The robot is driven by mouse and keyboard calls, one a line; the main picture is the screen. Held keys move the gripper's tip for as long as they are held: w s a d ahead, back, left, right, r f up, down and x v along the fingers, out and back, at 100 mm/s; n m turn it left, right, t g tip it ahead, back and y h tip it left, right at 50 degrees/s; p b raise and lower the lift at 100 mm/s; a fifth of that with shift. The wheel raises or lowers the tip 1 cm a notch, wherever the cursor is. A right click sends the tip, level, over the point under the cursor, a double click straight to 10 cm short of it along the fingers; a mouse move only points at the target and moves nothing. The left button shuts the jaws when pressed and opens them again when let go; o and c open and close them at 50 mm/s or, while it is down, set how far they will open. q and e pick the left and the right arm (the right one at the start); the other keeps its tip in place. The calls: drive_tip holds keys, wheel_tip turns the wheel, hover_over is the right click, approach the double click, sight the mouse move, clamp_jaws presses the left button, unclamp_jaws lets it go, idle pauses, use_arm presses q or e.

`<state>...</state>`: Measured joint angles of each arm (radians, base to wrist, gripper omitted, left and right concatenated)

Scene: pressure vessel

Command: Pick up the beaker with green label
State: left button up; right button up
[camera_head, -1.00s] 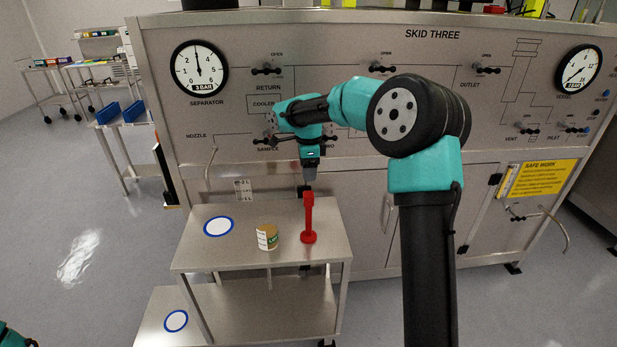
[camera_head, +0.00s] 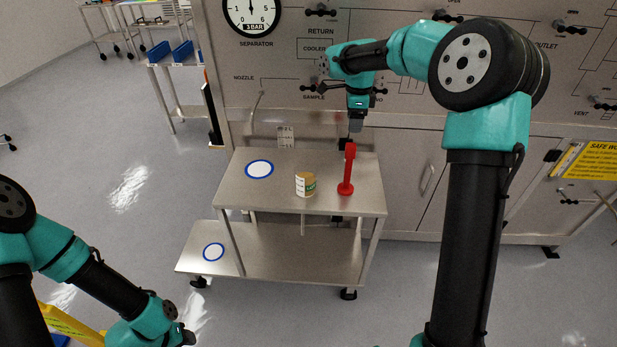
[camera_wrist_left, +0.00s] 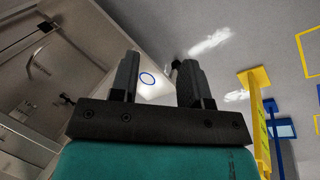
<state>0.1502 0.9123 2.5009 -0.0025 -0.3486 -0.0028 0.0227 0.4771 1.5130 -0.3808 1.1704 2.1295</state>
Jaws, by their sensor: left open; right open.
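The beaker (camera_head: 305,184) stands upright on the top shelf of a steel cart, between a blue-ringed white circle and a red upright object. It has a tan top and a label that is part white, part green. My right gripper (camera_head: 355,128) is above and behind the cart top, near the panel, open and apart from the beaker. In the left wrist view my left gripper (camera_wrist_left: 157,75) is open with nothing between its fingers. In the head view my left arm is at the lower left, well away from the beaker.
The red object (camera_head: 348,170) stands close right of the beaker. The cart top (camera_head: 270,198) has a blue-ringed circle (camera_head: 259,169); the lower shelf has another (camera_head: 213,252). The skid panel (camera_head: 290,60) rises behind. A yellow stand (camera_head: 68,326) is at lower left.

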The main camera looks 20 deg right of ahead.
use_arm(q)
drive_tip(key=shift+o, duration=0.4)
drive_tip(key=o, duration=1)
